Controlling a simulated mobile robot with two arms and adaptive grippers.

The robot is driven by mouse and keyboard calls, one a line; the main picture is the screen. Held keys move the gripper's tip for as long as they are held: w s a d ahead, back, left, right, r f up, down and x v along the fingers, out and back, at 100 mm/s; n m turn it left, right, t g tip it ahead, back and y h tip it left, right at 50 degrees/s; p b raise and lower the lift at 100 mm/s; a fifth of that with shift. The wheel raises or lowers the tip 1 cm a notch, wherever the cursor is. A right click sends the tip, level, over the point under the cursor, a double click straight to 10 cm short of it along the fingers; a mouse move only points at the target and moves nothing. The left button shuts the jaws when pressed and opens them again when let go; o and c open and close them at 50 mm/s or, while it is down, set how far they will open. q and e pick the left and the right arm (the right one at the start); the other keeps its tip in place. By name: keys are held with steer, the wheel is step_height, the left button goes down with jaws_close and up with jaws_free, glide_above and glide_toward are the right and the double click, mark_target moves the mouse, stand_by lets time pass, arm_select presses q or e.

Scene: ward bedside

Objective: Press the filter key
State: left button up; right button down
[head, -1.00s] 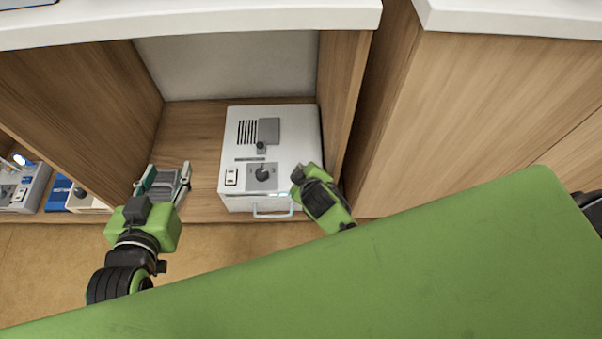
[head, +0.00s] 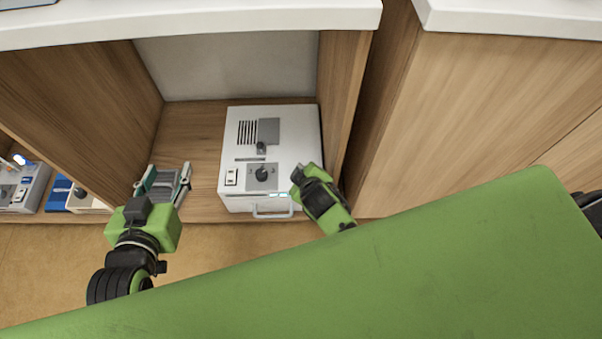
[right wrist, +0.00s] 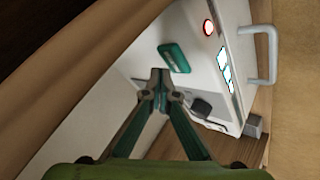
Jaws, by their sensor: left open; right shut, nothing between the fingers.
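A white bedside device (head: 295,135) stands in the open cabinet bay. In the right wrist view, a teal labelled key (right wrist: 174,57) sits on its white top face (right wrist: 200,75); it may be the filter key, but its lettering is too small to read. My right gripper (head: 299,176) is over the device's front right corner and hides the key in the head view. Its shut fingertips (right wrist: 158,80) are close beside the key in the picture; I cannot tell whether they touch it. My left gripper (head: 163,180) is open and empty, left of the device.
The device has a dark knob (head: 262,174), a white rocker switch (head: 232,177), a round red button (right wrist: 208,27), a lit display (right wrist: 225,70) and a front handle (head: 272,215). A wooden side panel (head: 340,90) stands close on the right. Small items are at far left.

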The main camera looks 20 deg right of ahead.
steer(key=shift+f, duration=0.1)
arm_select(q)
steer(key=shift+w+r, duration=0.1)
steer(key=shift+r, duration=0.1)
arm_select(e)
steer(key=shift+f, duration=0.3)
stand_by(0.3)
